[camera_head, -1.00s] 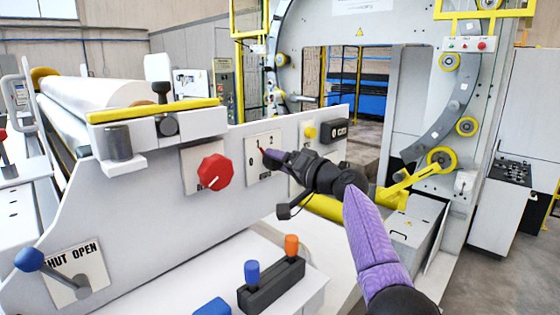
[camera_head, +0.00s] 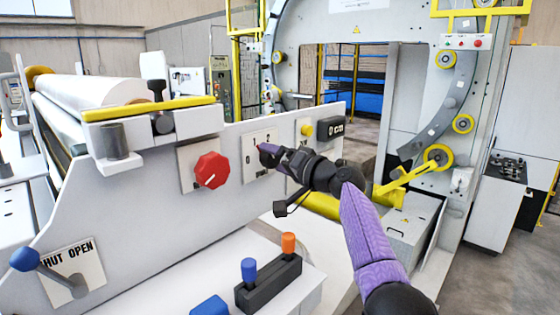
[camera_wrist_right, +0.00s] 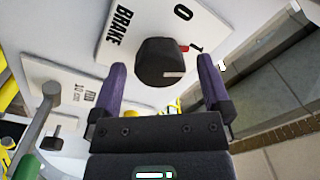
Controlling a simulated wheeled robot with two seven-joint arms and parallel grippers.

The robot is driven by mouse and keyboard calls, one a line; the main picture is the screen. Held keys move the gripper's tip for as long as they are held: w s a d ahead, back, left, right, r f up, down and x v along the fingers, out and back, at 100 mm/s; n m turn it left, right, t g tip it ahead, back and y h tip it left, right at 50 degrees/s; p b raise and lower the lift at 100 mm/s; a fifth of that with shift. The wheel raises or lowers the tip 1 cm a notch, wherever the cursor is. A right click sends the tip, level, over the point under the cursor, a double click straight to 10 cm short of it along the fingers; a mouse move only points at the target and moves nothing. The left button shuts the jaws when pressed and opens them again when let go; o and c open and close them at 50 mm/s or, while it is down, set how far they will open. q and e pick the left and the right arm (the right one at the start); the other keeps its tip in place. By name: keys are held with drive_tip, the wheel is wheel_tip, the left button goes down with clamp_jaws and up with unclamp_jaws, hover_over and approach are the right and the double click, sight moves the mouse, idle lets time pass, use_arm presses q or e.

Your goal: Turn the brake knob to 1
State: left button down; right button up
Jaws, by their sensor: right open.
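The brake knob (camera_wrist_right: 160,62) is dark and sits on a white plate (camera_wrist_right: 113,50) marked BRAKE, O and I. A red mark shows at its edge beside the I, and a pale mark lies on its lower right. My right gripper (camera_wrist_right: 160,78) is open, with one purple finger on each side of the knob. I cannot tell whether the fingers touch it. In the head view my right gripper (camera_head: 266,154) is at the white plate (camera_head: 249,163) on the machine's panel and hides the knob. My left gripper is not in view.
A red knob (camera_head: 211,170) is left of the plate. A yellow button (camera_head: 307,129) and a black box (camera_head: 330,128) are to its right. Blue and orange levers (camera_head: 288,243) stand below, and a blue-tipped SHUT/OPEN lever (camera_head: 25,259) is lower left.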

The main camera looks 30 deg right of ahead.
drive_tip(key=b+v, duration=0.3)
drive_tip(key=v, duration=0.6)
drive_tip(key=shift+s+d, duration=0.15)
drive_tip(key=shift+s, duration=0.2)
drive_tip(key=shift+f, duration=0.1)
